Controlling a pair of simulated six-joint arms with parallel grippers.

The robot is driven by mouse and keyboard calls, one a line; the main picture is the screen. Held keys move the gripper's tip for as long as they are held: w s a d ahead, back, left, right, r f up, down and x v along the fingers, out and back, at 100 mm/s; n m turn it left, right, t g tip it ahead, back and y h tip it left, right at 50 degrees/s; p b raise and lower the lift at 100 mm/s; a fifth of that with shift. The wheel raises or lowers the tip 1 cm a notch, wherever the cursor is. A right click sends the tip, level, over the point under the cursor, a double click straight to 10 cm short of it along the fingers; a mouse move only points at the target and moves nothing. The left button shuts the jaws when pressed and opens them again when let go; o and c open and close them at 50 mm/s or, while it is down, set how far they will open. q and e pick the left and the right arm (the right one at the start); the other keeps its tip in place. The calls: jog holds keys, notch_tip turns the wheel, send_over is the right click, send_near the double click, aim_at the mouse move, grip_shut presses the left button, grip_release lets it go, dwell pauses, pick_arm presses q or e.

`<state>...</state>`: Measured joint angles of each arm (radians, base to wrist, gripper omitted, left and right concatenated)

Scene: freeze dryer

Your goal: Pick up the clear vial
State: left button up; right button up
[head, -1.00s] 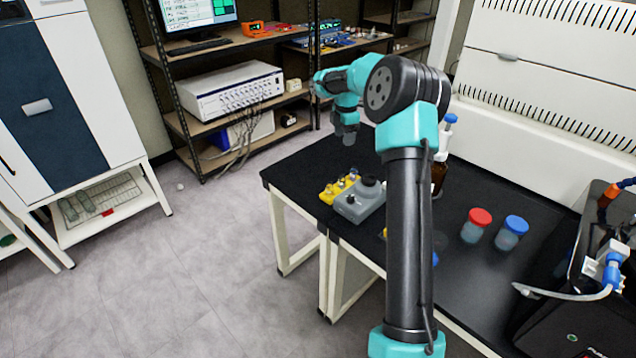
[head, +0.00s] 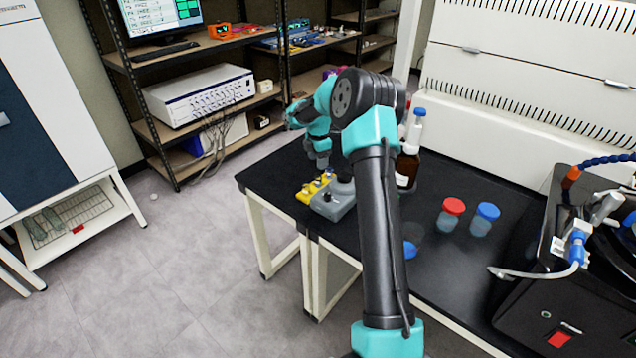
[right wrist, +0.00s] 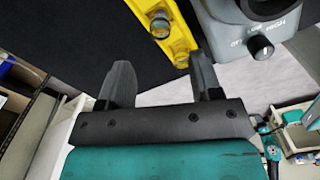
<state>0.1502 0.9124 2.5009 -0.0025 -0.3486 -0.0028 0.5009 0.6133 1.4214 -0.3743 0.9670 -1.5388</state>
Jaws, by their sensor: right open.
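The yellow rack (head: 306,196) sits near the left end of the black table and holds small vials. In the right wrist view the yellow rack (right wrist: 133,8) carries a clear vial (right wrist: 161,27) with a glassy round top. Another vial top shows lower on the rack, partly cut by the right finger. My right gripper (right wrist: 160,78) is open and empty, its fingertips short of the clear vial, which lies roughly in line with the gap. In the head view my right gripper (head: 321,160) hangs just above and behind the rack. My left gripper is out of view.
A grey device with a knob (head: 333,205) stands right beside the rack. A brown bottle (head: 407,170), a red-capped jar (head: 450,214) and a blue-capped jar (head: 484,219) stand farther right. A black machine (head: 560,285) fills the right end.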

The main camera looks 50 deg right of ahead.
aim_at(318, 175)
jog(key=shift+f, duration=1.1)
jog(key=shift+f, duration=0.15)
notch_tip(318, 175, down, 5)
jog(key=shift+r, duration=0.1)
grip_shut()
dwell(0.3)
